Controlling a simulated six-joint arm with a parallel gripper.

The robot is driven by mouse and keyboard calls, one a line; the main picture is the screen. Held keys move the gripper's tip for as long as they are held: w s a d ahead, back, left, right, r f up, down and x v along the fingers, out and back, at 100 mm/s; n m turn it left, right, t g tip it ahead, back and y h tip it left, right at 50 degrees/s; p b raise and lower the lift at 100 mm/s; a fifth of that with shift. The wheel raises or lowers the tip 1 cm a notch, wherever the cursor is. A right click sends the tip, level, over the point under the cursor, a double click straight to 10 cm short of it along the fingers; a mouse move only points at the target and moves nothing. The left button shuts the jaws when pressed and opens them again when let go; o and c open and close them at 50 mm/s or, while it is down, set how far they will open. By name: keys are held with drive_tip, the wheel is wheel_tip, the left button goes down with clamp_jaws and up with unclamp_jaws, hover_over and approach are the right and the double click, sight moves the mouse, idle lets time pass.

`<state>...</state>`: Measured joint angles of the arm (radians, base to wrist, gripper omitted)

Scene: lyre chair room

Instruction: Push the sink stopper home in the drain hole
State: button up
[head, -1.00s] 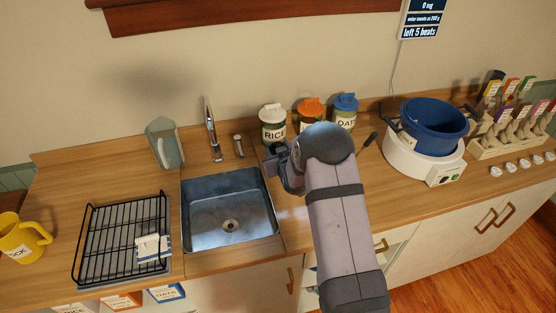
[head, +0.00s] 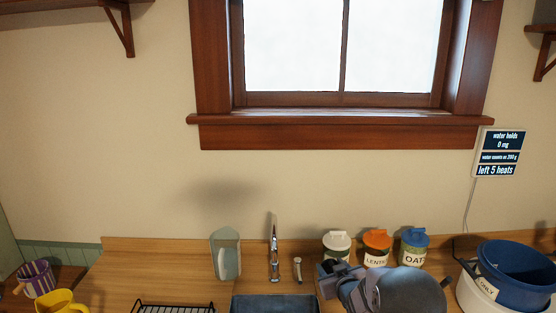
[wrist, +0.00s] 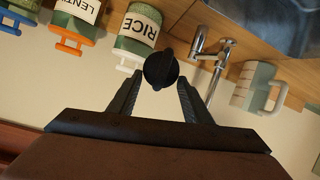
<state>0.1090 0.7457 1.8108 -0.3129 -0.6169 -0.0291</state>
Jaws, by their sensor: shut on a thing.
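My gripper (wrist: 157,98) is shut on a dark round piece with a raised bar across it, likely the sink stopper (wrist: 161,69). In the head view my gripper (head: 332,272) is just right of the sink, in front of the white-lidded jar, and what it holds cannot be made out there. Only the back part of the sink basin (head: 275,304) shows at the bottom edge of the head view. The drain hole is out of both current views.
The tap (head: 273,250) stands behind the sink, with a small grey upright fitting (head: 298,270) beside it. A clear greenish jug (head: 226,255) is left of the tap. Lidded jars (head: 376,248) stand behind my gripper. A blue pot (head: 515,275) is at right.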

drive_tip(key=s+a+f+n+g+y, duration=0.35)
drive_tip(key=s+a+n+y, duration=0.5)
drive_tip(key=a, duration=0.55)
drive_tip(key=s+f+n+g+y, duration=0.1)
drive_tip(key=s+g, duration=0.1)
drive_tip(key=s, duration=0.4)
drive_tip(key=s+f+n+g+y, duration=0.1)
drive_tip(key=s+f+n+g, duration=0.1)
drive_tip(key=s, duration=0.5)
drive_tip(key=s+f+n+g+y, duration=0.1)
drive_tip(key=s+n+g, duration=0.1)
drive_tip(key=s, duration=0.5)
drive_tip(key=shift+s+a+f, duration=0.1)
drive_tip(key=shift+s+f, duration=0.05)
drive_tip(key=shift+f, duration=0.15)
drive_tip(key=d, duration=0.1)
drive_tip(key=s+d, duration=0.1)
drive_tip(key=shift+s+d+f+m+t, duration=0.25)
drive_tip(key=shift+d+f+m+t, duration=0.05)
drive_tip(key=shift+d+m+t, duration=0.1)
drive_tip(key=d+t, duration=0.1)
drive_tip(key=d, duration=0.1)
drive_tip(key=d+m+h, duration=0.1)
drive_tip(key=d, duration=0.2)
drive_tip(key=d+m+t, duration=0.1)
drive_tip(key=d, duration=0.2)
drive_tip(key=shift+w+f+m+t+h, duration=0.2)
drive_tip(key=shift+w+m+t+h, duration=0.05)
drive_tip(key=shift+t, duration=0.1)
drive_tip(key=shift+d, duration=0.35)
